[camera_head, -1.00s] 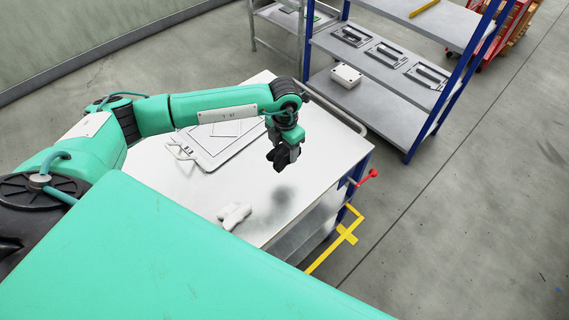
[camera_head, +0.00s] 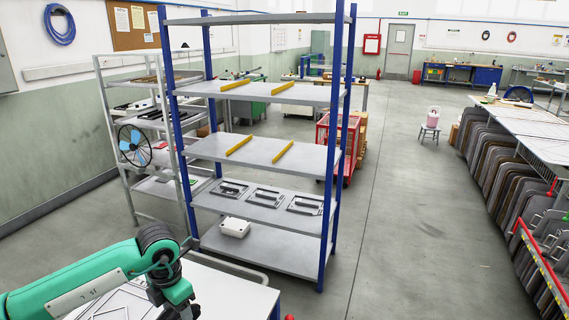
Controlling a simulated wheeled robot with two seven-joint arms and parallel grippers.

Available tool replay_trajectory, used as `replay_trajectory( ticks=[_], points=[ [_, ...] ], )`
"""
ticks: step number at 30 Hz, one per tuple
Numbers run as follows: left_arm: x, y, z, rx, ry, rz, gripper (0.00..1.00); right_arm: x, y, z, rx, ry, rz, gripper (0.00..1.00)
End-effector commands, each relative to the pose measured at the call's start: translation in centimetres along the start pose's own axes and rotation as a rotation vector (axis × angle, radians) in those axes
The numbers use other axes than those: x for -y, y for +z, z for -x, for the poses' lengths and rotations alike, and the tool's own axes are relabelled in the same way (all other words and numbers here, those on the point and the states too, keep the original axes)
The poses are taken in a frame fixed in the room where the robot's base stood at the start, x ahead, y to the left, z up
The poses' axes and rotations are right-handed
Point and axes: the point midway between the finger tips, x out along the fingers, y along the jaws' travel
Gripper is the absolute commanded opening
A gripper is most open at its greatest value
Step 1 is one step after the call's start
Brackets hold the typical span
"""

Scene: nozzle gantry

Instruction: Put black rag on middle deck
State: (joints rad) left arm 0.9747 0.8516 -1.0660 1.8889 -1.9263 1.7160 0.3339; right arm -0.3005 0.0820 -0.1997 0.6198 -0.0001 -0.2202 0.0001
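A tall rack with blue posts and several grey decks stands ahead. Its middle deck (camera_head: 262,154) carries two yellow strips, one at the left and one right of centre, with bare surface around them. My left gripper (camera_head: 176,312) is at the bottom edge, over the white work table (camera_head: 232,296) in front of the rack. Its fingertips are cut off by the frame, so I cannot see whether it is open or holds anything. I cannot make out a black rag. My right gripper is not in view.
The deck below holds several dark flat frames (camera_head: 268,197). A white box (camera_head: 235,227) sits on the bottom deck. A grey shelf cart (camera_head: 118,160) with a blue fan stands left of the rack. The floor to the right (camera_head: 405,220) is clear.

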Motion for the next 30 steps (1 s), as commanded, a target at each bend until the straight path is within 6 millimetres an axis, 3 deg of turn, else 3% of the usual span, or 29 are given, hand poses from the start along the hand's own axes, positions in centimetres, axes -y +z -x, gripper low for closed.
replay_trajectory(
  ticks=[30],
  points=[
    [5.2, -2.4, -0.6, -0.002, 0.007, -1.495, 0.38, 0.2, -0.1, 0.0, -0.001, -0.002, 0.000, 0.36]
  ],
)
